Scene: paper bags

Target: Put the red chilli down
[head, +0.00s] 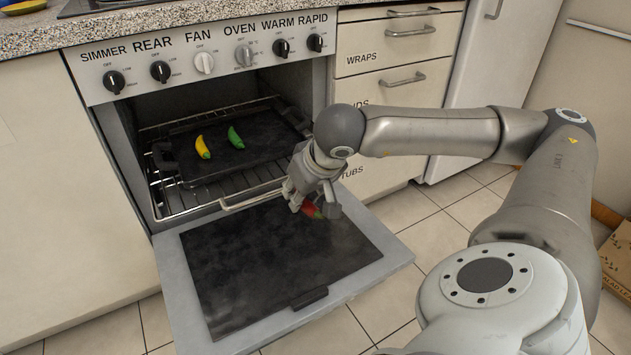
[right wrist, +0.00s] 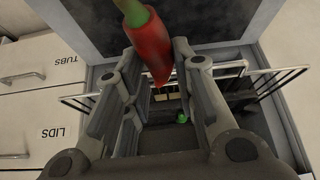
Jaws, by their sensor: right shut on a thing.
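My right gripper (head: 312,203) is shut on the red chilli (head: 310,210) and holds it over the glass of the lowered oven door. In the right wrist view the red chilli (right wrist: 151,48) sits between the fingertips, its green stem pointing to the top of the picture and its tip toward the palm. In the head view the fingers hide part of it. A dark tray (head: 222,164) lies on the oven rack, with a yellow chilli (head: 203,147) and a green chilli (head: 236,138) on it. My left gripper is not in view.
The oven door (head: 230,272) is folded down flat, and its glass is bare. The wire rack (head: 252,195) sticks out at the oven mouth. Drawers (head: 395,85) stand to the right. A cardboard-coloured thing (head: 617,262) shows at the right edge, on the floor.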

